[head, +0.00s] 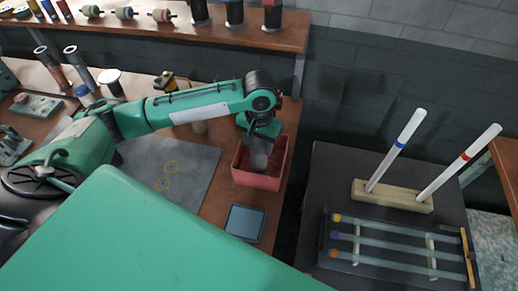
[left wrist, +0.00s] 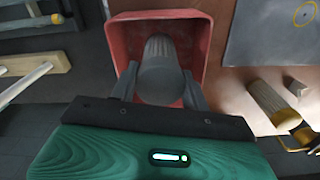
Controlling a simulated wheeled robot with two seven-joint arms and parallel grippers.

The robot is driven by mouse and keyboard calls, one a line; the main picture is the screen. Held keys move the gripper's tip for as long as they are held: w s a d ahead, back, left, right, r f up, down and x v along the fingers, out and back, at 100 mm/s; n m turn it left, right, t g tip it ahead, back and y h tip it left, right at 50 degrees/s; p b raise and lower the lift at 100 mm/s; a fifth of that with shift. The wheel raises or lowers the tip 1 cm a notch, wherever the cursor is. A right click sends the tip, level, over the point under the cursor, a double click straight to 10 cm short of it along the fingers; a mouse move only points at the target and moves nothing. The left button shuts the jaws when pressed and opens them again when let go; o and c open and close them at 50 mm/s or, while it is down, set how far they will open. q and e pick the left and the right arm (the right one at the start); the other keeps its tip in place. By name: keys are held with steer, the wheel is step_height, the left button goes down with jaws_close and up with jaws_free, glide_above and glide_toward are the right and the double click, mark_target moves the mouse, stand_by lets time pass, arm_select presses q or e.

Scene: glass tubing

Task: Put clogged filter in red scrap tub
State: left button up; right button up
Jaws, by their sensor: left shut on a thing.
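The red scrap tub (head: 262,181) stands near the right edge of the brown bench in the head view. It also fills the upper middle of the left wrist view (left wrist: 124,48). My left gripper (head: 259,145) points down over the tub. It is shut on a grey cylindrical filter (left wrist: 161,72), which is ribbed at its far end. The filter (head: 260,158) hangs down at the tub's mouth, with the tub walls around its lower end. I cannot tell whether it touches the tub floor. My right gripper is not in view.
A small blue-grey square tray (head: 245,222) lies in front of the tub. A grey mat (head: 168,178) with yellow rings lies left of it. To the right, a dark table (head: 330,180) holds a wooden block (head: 393,197) with two white rods and a rack of glass tubes (head: 395,247).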

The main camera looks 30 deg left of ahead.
arm_select(q)
step_height(320, 180, down, 3)
steer(key=shift+f, duration=0.2)
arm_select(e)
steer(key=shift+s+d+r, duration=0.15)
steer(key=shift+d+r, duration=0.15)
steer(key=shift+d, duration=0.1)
arm_select(q)
steer(key=shift+f+p, duration=0.1)
steer(key=shift+p, duration=0.25)
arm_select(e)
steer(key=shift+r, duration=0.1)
arm_select(q)
steer(key=o, duration=1.4)
